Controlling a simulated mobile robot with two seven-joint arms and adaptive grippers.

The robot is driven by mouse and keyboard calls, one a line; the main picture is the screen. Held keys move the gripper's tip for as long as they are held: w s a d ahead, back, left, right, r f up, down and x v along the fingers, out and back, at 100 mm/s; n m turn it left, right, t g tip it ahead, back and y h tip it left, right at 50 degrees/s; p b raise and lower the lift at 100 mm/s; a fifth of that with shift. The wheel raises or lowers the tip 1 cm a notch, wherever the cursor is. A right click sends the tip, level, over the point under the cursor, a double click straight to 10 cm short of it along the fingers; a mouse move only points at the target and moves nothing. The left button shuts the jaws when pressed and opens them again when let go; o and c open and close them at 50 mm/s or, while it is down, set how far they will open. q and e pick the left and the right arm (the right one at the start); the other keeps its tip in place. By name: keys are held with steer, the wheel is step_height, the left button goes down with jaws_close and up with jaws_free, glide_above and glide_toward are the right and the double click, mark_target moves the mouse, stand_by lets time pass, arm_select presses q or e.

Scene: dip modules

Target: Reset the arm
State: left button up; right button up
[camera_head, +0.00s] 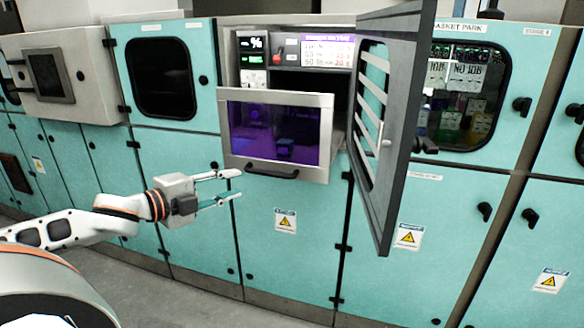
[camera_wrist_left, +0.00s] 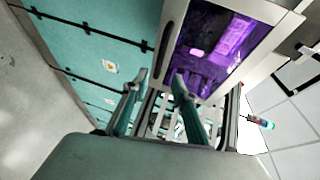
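My left arm (camera_head: 95,222) reaches in from the left in the head view. My left gripper (camera_head: 236,184) is open and empty, its two fingers apart in front of the teal cabinets. It is just left of and below the drawer's black handle (camera_head: 270,173), seemingly apart from it. In the left wrist view the fingers (camera_wrist_left: 160,78) are also spread, with nothing held between them. My right gripper is not in view.
A drawer front with a purple window (camera_head: 275,130) juts out from the cabinet. A grey slatted door (camera_head: 388,120) stands swung open to its right. Teal cabinets (camera_head: 195,245) line the wall. Grey floor (camera_head: 180,300) is clear below.

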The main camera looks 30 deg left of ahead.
arm_select(q)
steer(key=s+a+f+n+g+y, duration=0.1)
steer(key=s+a+f+n, duration=0.15)
steer(key=f, duration=0.35)
steer(key=s+a+f+n+y, duration=0.1)
steer(key=s+a+f+n, duration=0.1)
steer(key=a+f, duration=0.35)
steer(key=s+d+f+n+g+y, duration=0.1)
steer(key=s+d+f+n, duration=0.15)
steer(key=f, duration=0.55)
steer(key=s+d+f+n+g, duration=0.15)
steer(key=s+f, duration=0.25)
steer(key=f, duration=0.5)
steer(key=s+d+f+n, duration=0.2)
steer(key=d+f+n, duration=0.1)
steer(key=d+f, duration=0.5)
steer(key=s+d+f+n+h, duration=0.1)
steer(key=d+f, duration=0.3)
steer(key=d, duration=0.7)
steer(key=s+d+f+n+g+h, duration=0.1)
steer(key=d+f, duration=0.3)
steer(key=d, duration=0.7)
steer(key=shift+s+d+n+h, duration=0.25)
steer(key=shift+n+h, duration=0.25)
steer(key=shift+n, duration=0.05)
steer(key=shift+g, duration=0.25)
